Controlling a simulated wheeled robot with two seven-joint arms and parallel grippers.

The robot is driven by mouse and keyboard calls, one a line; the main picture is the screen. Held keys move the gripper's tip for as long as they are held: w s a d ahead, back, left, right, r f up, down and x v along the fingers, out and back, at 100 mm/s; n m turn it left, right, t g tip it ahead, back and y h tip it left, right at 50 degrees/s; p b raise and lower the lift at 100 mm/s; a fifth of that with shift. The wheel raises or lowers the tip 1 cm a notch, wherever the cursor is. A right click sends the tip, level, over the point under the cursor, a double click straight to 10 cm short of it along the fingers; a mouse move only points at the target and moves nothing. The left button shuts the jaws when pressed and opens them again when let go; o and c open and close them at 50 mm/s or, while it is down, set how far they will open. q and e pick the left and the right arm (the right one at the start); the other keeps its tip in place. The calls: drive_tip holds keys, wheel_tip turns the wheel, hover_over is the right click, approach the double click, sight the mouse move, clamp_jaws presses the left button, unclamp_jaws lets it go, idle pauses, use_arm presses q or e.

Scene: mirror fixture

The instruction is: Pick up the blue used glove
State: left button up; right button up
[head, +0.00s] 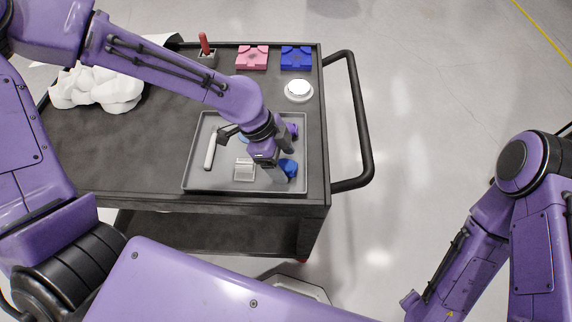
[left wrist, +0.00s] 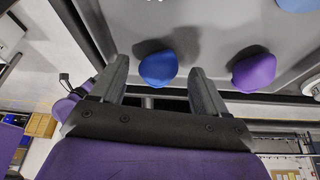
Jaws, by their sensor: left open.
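The blue used glove appears as a small rounded blue lump (head: 289,167) at the right front of the grey tray (head: 188,160). It also shows in the left wrist view (left wrist: 158,69), lying on the tray floor between and just beyond my fingertips. My left gripper (head: 282,160) reaches down over the tray's right side, open, with its fingers on either side of the blue glove; part of the glove is hidden by a finger in the head view. I cannot tell whether a finger touches it. My right arm is at the right, its gripper out of sight.
A purple lump (left wrist: 254,72) lies beside the glove, with a light blue one farther off. The tray also holds a white tube (head: 210,152) and a clear rack (head: 244,170). Pink (head: 252,57) and blue blocks (head: 296,57), and a white round item (head: 298,90), stand behind.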

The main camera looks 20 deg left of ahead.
use_arm(q)
drive_tip(key=shift+d+f, duration=0.1)
drive_tip(key=shift+f, duration=0.25)
drive_tip(key=shift+s, duration=0.1)
drive_tip(key=c, duration=1.1)
drive_tip(key=shift+o, duration=0.2)
drive_tip(key=shift+r, duration=0.1)
